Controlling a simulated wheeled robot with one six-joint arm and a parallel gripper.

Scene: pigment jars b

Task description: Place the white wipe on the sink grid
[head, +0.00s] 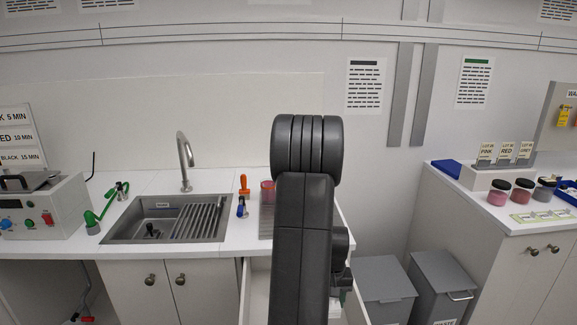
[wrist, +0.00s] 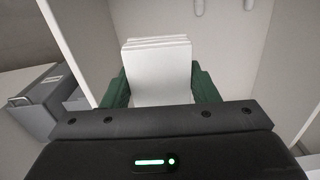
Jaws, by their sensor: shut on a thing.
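The white wipe (wrist: 158,65), a folded, layered white block, stands between the two green fingers of my gripper (wrist: 160,88) in the wrist view. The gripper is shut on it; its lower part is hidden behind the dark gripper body. In the head view my arm hides the wipe and most of the gripper, which is low, right of the sink. The sink grid (head: 201,220), a ribbed grey rack, lies across the right part of the sink (head: 125,226) in the head view. It looks bare, and the gripper is apart from it.
A faucet (head: 185,160) rises behind the sink. An orange-handled tool (head: 244,184), a blue bottle (head: 241,207) and a pink jar (head: 267,190) stand right of it. An open drawer (head: 256,290) is below the counter. Grey bins (head: 384,282) stand to the right.

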